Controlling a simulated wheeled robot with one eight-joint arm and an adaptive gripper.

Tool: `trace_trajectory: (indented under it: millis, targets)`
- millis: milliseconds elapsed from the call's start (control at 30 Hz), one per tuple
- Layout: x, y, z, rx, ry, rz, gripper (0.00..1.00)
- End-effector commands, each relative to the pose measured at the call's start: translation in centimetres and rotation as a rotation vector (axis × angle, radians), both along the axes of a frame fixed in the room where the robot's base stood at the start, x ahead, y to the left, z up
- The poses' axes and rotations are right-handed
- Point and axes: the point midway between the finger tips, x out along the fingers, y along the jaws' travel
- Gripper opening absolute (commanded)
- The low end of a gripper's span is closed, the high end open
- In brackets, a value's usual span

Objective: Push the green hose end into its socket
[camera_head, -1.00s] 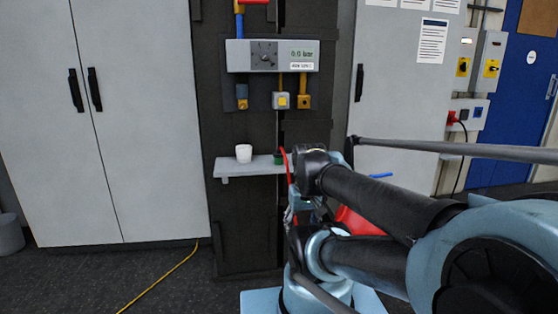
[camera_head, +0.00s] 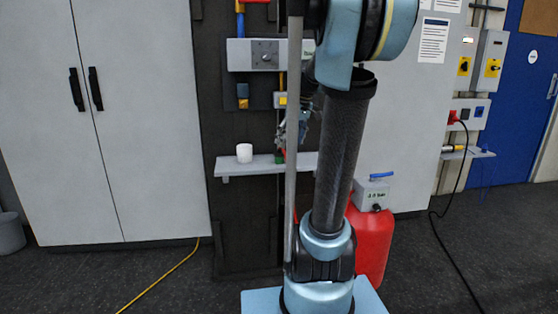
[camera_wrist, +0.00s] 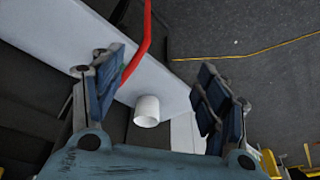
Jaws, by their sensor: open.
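My gripper (camera_head: 290,128) is open and empty, above the wall shelf and below the grey control panel. Its two blue-padded fingers show apart in the wrist view (camera_wrist: 158,95). The green hose end (camera_head: 279,158) is a small green patch at the shelf, below my gripper and partly hidden by my arm. In the wrist view a red hose (camera_wrist: 140,42) runs down to a little green beside the left finger. The grey panel (camera_head: 240,55) has fittings below it, among them a yellow-and-grey one (camera_head: 281,99). I cannot tell which is the socket; my arm hides the panel's right part.
A white cup (camera_head: 244,153) stands on the grey shelf (camera_head: 232,168); it shows between my fingers in the wrist view (camera_wrist: 147,111). A red tank (camera_head: 374,245) with a grey gauge box stands at the right. A yellow cable (camera_head: 165,274) lies on the floor.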

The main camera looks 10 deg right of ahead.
Motion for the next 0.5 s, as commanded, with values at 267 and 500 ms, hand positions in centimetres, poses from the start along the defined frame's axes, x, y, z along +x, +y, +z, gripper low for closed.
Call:
trace_trajectory:
  millis: [267,500]
  targets:
    - [8.8,-2.2,2.6,0.015,-0.057,0.140,0.68]
    - [12.1,-3.2,3.3,0.020,-0.084,0.199,0.68]
